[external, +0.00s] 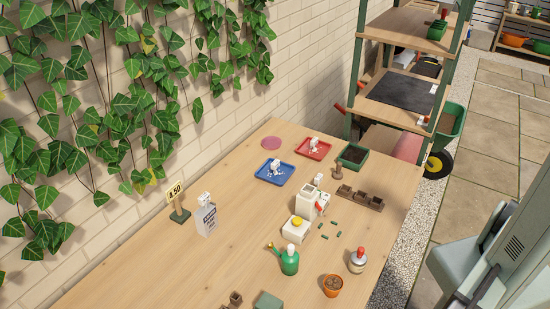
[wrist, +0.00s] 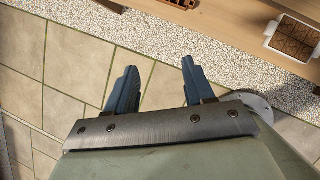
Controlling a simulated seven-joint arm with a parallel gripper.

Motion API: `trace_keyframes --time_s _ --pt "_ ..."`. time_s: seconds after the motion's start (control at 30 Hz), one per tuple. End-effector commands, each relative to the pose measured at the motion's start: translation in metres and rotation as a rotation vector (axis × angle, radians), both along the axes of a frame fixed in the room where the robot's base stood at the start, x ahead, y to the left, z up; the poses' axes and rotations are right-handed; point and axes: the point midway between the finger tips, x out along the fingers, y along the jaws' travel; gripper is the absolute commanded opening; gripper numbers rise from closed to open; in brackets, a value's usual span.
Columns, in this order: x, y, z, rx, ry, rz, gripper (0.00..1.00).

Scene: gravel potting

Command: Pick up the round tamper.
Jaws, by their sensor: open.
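A small brown turned-wood piece with a knobbed top (external: 337,172) stands upright on the table, beside the dark green planter; it looks like the round tamper, though it is small here. My gripper (wrist: 158,65) shows in the wrist view with its two dark blue fingers spread apart and nothing between them. It hangs over paving and gravel beyond the table's edge, well away from the wooden piece. The wooden piece does not show clearly in the wrist view. In the external view my arm is at the lower right, off the table; the fingers cannot be made out there.
The wooden table (external: 150,278) holds a blue tray (external: 262,175), a red tray (external: 301,149), a green planter (external: 345,165), brown seedling pots (external: 360,198), a white jug (external: 308,205), a green watering can (external: 289,262) and an orange pot (external: 332,290).

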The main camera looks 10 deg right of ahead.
Motion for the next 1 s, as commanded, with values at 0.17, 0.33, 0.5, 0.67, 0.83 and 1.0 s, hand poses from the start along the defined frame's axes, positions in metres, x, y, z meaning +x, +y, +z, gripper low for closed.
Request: trace_keyframes --time_s 0.17,0.33,0.5,0.67,0.83,1.0 --pt "0.032 0.018 0.061 0.073 -0.025 -0.005 0.53" --pt "0.08 0.03 0.107 0.099 -0.038 -0.049 0.53" --pt "0.146 0.033 0.136 0.069 -0.023 -0.159 0.53" --pt "0.205 0.031 0.148 0.03 0.013 -0.301 0.53" --pt "0.267 0.024 0.156 -0.006 0.06 -0.477 0.53" --pt "0.327 0.011 0.164 -0.036 0.109 -0.662 0.53"
